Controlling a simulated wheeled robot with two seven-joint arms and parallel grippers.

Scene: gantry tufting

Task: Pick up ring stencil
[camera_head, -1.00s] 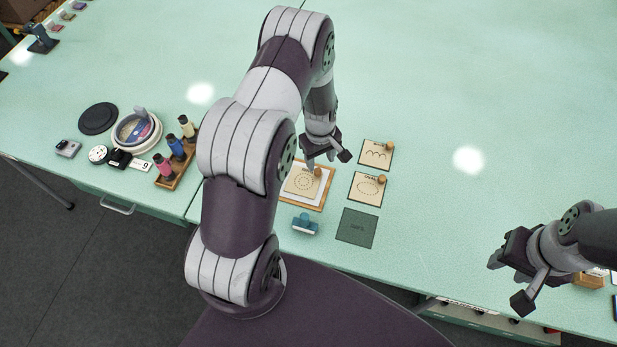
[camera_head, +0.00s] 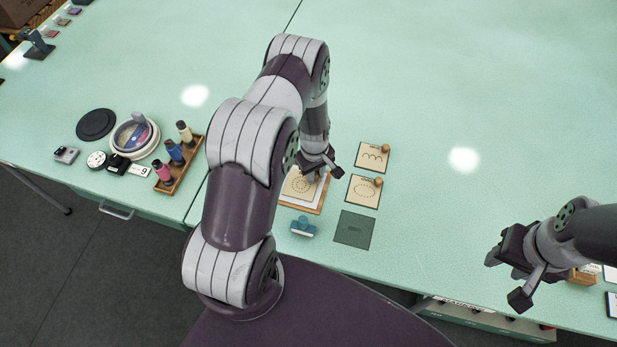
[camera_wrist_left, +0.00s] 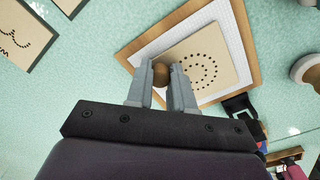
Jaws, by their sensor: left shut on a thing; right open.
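The ring stencil (camera_head: 299,188) is a tan square plate with a dotted ring. It lies over a white sheet in a wood-framed board (camera_head: 316,209), partly hidden by my left gripper. My left gripper (camera_head: 323,175) is over the plate's far right corner. In the left wrist view its two fingers (camera_wrist_left: 163,88) are shut on the round wooden knob (camera_wrist_left: 161,72) of the ring stencil (camera_wrist_left: 210,62). I cannot tell whether the plate is clear of the sheet. My right gripper (camera_head: 508,276) is open and empty at the right, above the table's front edge.
The oval stencil (camera_head: 362,191) and a stencil with arches (camera_head: 373,157) lie to the right of the board. A dark green square (camera_head: 354,229) and a blue-handled tool (camera_head: 303,227) are nearer the front edge. A wooden rack of bottles (camera_head: 180,160) stands left.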

